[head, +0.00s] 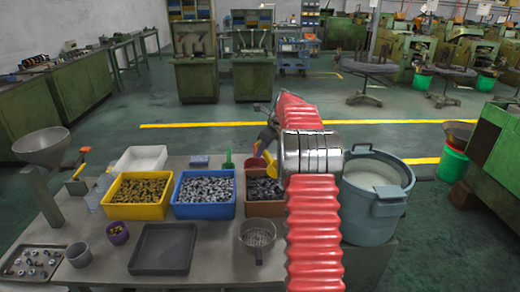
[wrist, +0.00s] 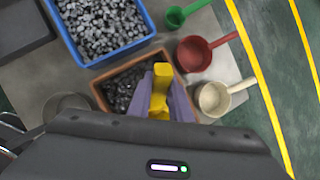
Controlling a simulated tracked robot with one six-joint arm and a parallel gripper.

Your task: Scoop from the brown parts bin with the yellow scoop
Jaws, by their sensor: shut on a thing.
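The brown parts bin (head: 265,209) stands on the table right of the blue bin and holds dark grey metal parts. It also shows in the wrist view (wrist: 132,65), below the blue bin. My gripper (wrist: 160,104) has its purple fingers shut on the yellow scoop (wrist: 161,78). In the wrist view the scoop overlaps the right part of the brown bin. In the head view the yellow scoop (head: 250,162) shows at the bin's back edge, partly hidden by my arm. I cannot tell whether the scoop touches the parts.
A blue bin (head: 204,212) and a yellow bin (head: 136,211) stand to the left. Green (wrist: 176,17), red (wrist: 193,54) and cream (wrist: 213,99) scoops lie near the brown bin. A big grey-blue tub (head: 376,201) stands right of my arm. A dark tray (head: 163,250) lies in front.

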